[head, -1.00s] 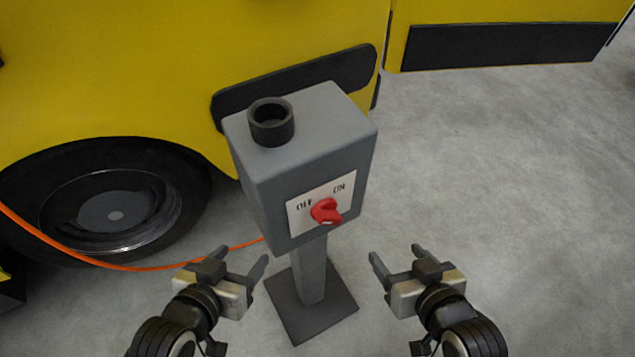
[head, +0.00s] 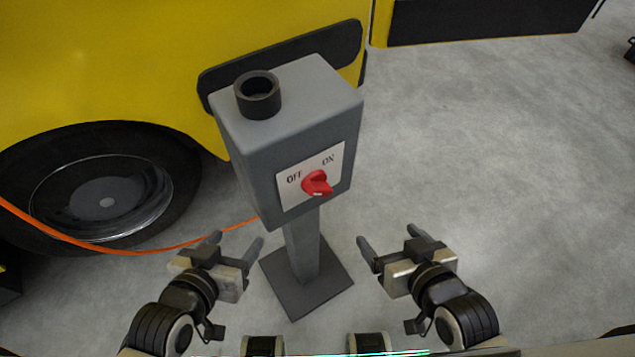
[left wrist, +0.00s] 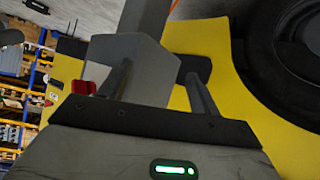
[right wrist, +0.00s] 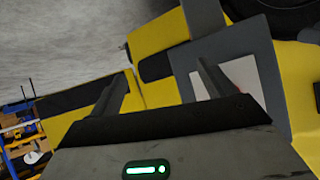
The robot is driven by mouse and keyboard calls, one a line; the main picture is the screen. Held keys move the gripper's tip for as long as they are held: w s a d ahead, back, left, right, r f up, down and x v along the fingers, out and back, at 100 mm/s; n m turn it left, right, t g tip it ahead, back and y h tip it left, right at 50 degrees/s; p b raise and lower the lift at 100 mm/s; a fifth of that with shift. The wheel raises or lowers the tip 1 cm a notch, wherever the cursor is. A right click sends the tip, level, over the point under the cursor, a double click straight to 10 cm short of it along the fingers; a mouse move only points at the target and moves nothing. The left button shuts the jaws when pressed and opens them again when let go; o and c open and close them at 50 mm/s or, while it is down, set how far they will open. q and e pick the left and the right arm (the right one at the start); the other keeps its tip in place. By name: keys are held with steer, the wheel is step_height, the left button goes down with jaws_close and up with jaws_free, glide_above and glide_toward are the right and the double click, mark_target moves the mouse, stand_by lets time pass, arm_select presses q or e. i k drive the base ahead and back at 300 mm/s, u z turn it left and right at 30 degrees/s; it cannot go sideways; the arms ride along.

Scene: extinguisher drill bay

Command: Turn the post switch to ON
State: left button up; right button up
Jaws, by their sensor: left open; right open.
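The grey post switch box (head: 285,155) stands on a pedestal in the head view. Its white label plate (head: 335,165) reads OFF at left and ON at right. The red knob (head: 317,184) sits on the plate below the words; I cannot tell clearly which word it points at. It also shows in the left wrist view (left wrist: 83,87). My left gripper (head: 236,243) is open and empty, lower left of the box. My right gripper (head: 388,238) is open and empty, lower right of it. Neither touches the knob. The right wrist view shows part of the plate (right wrist: 240,75) behind a finger.
A black open ring (head: 257,96) sits on top of the box. A yellow vehicle with a black wheel (head: 105,200) stands behind it to the left. An orange hose (head: 140,251) runs past the wheel to the post. The grey floor (head: 490,150) to the right is clear.

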mark_target(315, 184)
steer(key=k, duration=1)
steer(key=u, duration=1.35)
steer(key=i, duration=0.9)
steer(key=z, duration=1.6)
